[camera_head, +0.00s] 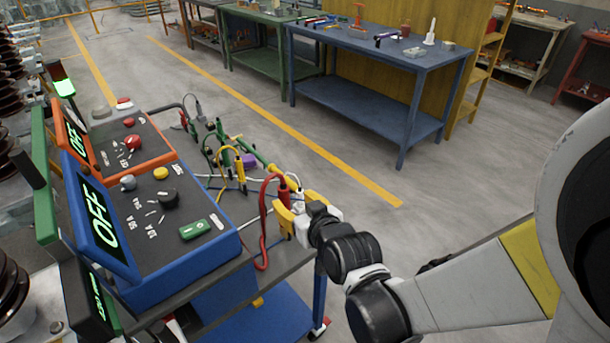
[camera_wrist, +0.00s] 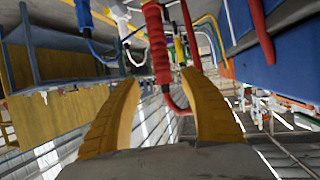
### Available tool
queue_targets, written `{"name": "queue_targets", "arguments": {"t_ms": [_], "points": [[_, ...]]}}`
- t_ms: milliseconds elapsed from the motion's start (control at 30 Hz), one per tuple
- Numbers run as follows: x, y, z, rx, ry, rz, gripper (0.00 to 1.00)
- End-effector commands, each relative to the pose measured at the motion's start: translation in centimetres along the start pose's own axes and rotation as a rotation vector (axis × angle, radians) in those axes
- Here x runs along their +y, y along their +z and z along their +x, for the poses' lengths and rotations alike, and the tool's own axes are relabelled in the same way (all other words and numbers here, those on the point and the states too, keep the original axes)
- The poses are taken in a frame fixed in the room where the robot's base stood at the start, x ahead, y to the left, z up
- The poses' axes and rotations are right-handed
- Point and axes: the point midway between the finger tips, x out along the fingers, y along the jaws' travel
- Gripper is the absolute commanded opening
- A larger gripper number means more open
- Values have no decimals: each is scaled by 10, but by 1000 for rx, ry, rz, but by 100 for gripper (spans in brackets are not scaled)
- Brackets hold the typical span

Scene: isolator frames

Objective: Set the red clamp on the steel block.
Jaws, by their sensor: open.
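The red clamp (camera_head: 283,191) hangs with its red cable at the right end of the cart, just by my gripper (camera_head: 297,204). In the wrist view, the clamp's ribbed red handle (camera_wrist: 157,45) reaches down toward the gap between the two yellow fingers of my gripper (camera_wrist: 161,80). The fingers are open, with a gap on both sides of the handle; whether they touch it I cannot tell. The red cable loops close to the right finger. I cannot make out the steel block for certain in either view.
A blue box reading OFF (camera_head: 160,215) and an orange box (camera_head: 128,142) stand on the cart, left of my gripper. Green, yellow and black cabled clamps crowd behind it. A blue workbench (camera_head: 385,105) stands farther back, across open floor.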

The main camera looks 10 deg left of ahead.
Motion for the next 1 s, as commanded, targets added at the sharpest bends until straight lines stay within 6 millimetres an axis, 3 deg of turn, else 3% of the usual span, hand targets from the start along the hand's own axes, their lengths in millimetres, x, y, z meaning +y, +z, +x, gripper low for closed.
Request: {"name": "queue_targets", "arguments": {"t_ms": [400, 700, 867, 1000], "points": [[-5, -4, 55, 0, -1, 1, 51], [-5, -6, 59, 0, -1, 1, 50], [-5, -6, 59, 0, -1, 1, 1], [-5, -6, 59, 0, -1, 1, 0]]}}
